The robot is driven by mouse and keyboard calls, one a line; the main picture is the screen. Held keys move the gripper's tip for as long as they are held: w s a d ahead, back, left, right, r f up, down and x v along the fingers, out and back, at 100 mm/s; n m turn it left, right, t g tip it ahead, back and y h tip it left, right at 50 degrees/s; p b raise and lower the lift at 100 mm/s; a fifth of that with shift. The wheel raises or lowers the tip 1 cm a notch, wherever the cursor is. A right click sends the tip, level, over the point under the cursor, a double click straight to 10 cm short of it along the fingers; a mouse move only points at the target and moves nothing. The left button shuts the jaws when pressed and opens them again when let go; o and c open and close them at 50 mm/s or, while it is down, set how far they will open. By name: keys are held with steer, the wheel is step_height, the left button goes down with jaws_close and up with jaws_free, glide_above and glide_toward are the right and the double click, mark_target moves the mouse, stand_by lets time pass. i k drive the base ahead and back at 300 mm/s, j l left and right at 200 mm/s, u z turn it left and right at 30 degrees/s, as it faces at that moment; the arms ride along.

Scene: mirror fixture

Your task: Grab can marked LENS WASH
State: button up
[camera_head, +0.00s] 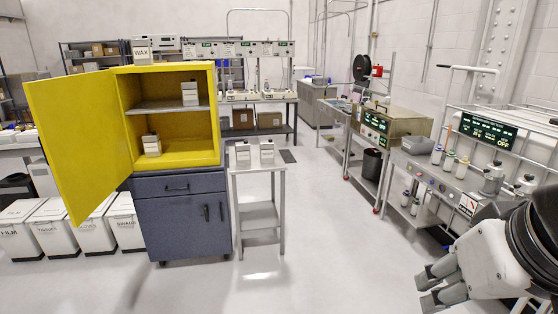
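Several small white and grey cans are in view, and their labels are too small to read, so I cannot tell which is marked LENS WASH. One can (190,94) stands on the upper shelf of the open yellow cabinet (172,72). Another can (151,145) stands on the cabinet floor. Two more stand on the small steel table, a left can (242,153) and a right can (266,151). My gripper (428,288) is at the lower right, with its fingers apart and nothing between them. It is far from all these cans.
The yellow door (78,142) stands wide open to the left. The cabinet is on a blue drawer unit (180,225) beside the steel table (255,168). A box marked WAX (142,51) is on top. White bins (88,230) line the left. The middle floor is clear.

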mark_target(242, 152)
steer(key=i+j+u, duration=0.25)
steer(key=i, duration=0.6)
steer(key=i+l+u, duration=0.15)
steer(key=i+u, duration=0.15)
steer(key=i, duration=0.5)
steer(key=i+z, duration=0.1)
steer(key=i, duration=0.25)
